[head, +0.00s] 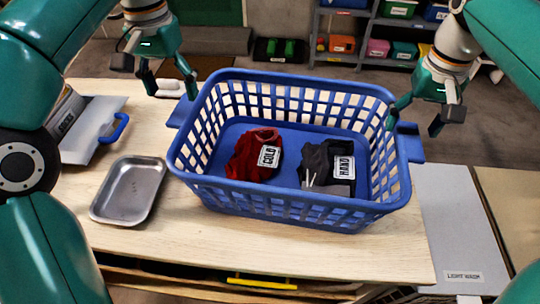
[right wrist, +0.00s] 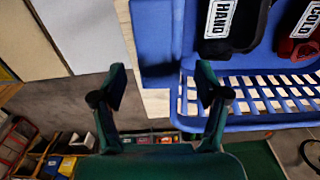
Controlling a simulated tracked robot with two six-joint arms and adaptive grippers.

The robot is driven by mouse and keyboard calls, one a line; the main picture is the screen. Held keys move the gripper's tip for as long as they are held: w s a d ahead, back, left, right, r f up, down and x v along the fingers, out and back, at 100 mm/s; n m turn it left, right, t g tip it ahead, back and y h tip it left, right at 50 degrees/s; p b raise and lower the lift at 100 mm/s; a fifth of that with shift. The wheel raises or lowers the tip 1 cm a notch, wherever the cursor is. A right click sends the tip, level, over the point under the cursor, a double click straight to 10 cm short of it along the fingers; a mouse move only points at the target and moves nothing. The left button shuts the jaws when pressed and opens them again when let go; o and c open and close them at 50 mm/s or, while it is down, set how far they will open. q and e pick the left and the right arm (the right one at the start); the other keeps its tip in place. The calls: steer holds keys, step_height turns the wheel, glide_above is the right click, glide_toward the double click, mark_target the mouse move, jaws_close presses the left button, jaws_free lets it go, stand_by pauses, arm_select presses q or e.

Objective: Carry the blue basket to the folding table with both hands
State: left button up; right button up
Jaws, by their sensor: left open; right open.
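The blue basket (head: 290,205) stands upright on a pale wooden tabletop (head: 260,245). It holds a red cloth labelled COLD (head: 250,155) and a dark cloth labelled HAND (head: 318,160). My left gripper (head: 171,90) is open and empty, beyond the basket's left handle tab (head: 177,116). My right gripper (head: 413,120) is open by the right handle tab (head: 410,143). In the right wrist view, that tab (right wrist: 160,75) appears between the open fingertips (right wrist: 161,84); I cannot tell whether they touch it. I cannot tell which surface is the folding table.
A panel labelled LIGHT WASH (head: 455,235) is at the right. Shelves with coloured bins (head: 390,30) stand at the back beyond open floor.

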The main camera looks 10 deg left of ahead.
step_height(320, 180, up, 7)
steer(key=shift+w+r, duration=0.1)
steer(key=shift+r, duration=0.55)
stand_by(0.4)
